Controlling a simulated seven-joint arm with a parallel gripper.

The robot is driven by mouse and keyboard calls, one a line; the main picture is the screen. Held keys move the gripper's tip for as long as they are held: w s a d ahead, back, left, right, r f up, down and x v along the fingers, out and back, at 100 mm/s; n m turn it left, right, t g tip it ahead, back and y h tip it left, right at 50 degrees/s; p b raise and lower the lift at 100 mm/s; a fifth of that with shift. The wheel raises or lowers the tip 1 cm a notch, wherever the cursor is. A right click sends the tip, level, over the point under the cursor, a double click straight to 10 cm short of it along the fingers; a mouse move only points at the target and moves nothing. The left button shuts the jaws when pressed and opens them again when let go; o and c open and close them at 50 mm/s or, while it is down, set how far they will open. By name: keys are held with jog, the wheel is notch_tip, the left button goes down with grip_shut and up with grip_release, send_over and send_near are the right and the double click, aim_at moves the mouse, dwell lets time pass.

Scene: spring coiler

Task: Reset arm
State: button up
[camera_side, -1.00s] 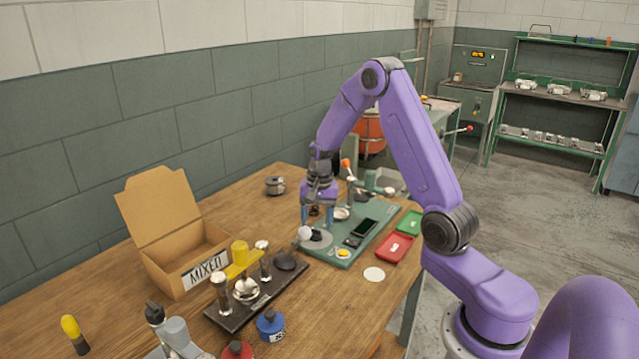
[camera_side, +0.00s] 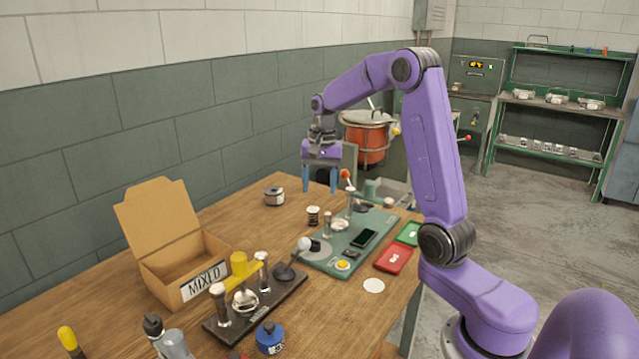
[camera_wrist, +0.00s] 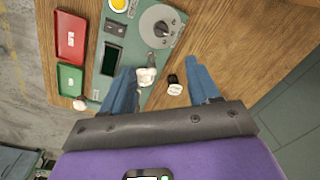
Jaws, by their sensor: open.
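My gripper (camera_side: 320,180) hangs above the back part of the wooden table, pointing down. Its two blue fingers are apart with nothing between them. In the wrist view my gripper (camera_wrist: 165,90) shows both fingers spread over the table. The green coiler base (camera_side: 330,262) lies below and in front of it, with a grey disc, a dark screen and a yellow button. The coiler base also shows in the wrist view (camera_wrist: 109,85). A small black-and-white spool-like part (camera_side: 313,215) stands on the wood beside the base, apart from my fingers.
An open cardboard box (camera_side: 160,271) marked MIXED stands at left. A dark stand with a yellow handle (camera_side: 240,266) is in front. Red (camera_side: 393,257) and green (camera_side: 408,234) trays lie right of the base. A metal pot (camera_side: 274,196) is at the back. Bare wood lies between.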

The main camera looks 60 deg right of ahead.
jog(key=shift+a, duration=0.1)
jog(key=s+a+n, duration=0.5)
jog(key=a, duration=0.4)
jog(key=s+a+n, duration=0.4)
jog(key=a+n, duration=0.2)
jog(key=a, duration=0.3)
jog(key=s+a+n, duration=0.2)
jog(key=s+n, duration=0.4)
jog(key=s, duration=0.4)
jog(key=s+a+f+n, duration=0.1)
jog(key=s+a+n, duration=0.1)
jog(key=s+n, duration=0.4)
jog(key=s, duration=0.5)
jog(key=shift+s+f+n, duration=0.3)
jog(key=shift+n, duration=0.1)
